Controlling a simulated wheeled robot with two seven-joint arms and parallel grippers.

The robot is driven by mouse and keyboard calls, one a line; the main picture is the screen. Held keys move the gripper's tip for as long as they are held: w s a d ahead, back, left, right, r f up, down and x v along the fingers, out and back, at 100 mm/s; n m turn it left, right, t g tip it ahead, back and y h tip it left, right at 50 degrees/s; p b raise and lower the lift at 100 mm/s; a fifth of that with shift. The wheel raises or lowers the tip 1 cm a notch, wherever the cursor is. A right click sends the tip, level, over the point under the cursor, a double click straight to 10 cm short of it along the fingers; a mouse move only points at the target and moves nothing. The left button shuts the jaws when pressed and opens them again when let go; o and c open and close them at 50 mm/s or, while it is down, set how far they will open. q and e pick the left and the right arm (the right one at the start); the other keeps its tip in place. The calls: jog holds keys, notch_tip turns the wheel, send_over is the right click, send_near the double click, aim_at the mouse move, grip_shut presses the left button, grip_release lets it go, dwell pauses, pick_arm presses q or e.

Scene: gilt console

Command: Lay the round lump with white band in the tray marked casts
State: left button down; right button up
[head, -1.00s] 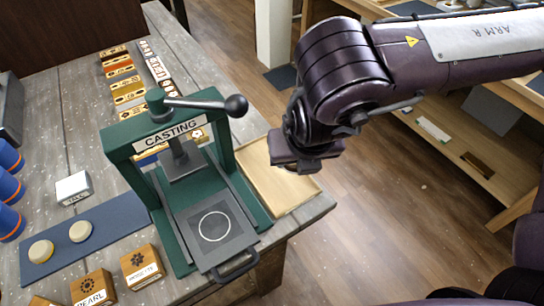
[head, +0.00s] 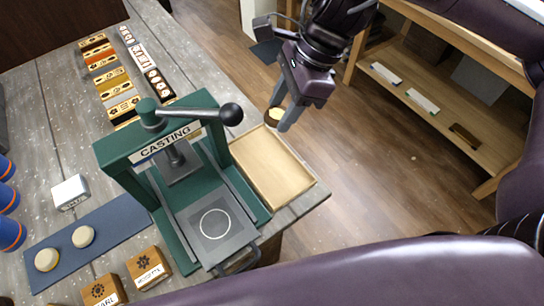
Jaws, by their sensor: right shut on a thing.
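My right gripper (head: 281,117) points down over the far end of a shallow wooden tray (head: 270,180). It is shut on a small round yellow lump (head: 275,114), partly hidden by the fingers. I cannot make out a white band on it. The tray looks empty, beside the green press, and no marking on it is readable from here. Two more round lumps lie on the blue mat: a yellowish one (head: 47,259) and a paler one (head: 83,236). My left gripper is not in view.
The green press marked CASTING (head: 165,150) stands left of the tray, its black-knobbed lever (head: 231,114) reaching toward it. Wooden blocks (head: 148,268), a white block (head: 70,192) and blue cups (head: 10,235) stand on the table. Floor lies beyond the table's right edge.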

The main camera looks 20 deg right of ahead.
jog(key=b, duration=0.2)
send_over(275, 172)
jog(key=d, duration=0.1)
notch_tip(275, 172, down, 15)
jog(key=shift+s+d, duration=0.1)
jog(key=shift+d, duration=0.05)
jog(key=shift+f, duration=2.15)
jog(key=o, duration=1)
jog(key=v, duration=1.2)
jog(key=shift+r+p, duration=0.1)
jog(key=shift+p, duration=0.25)
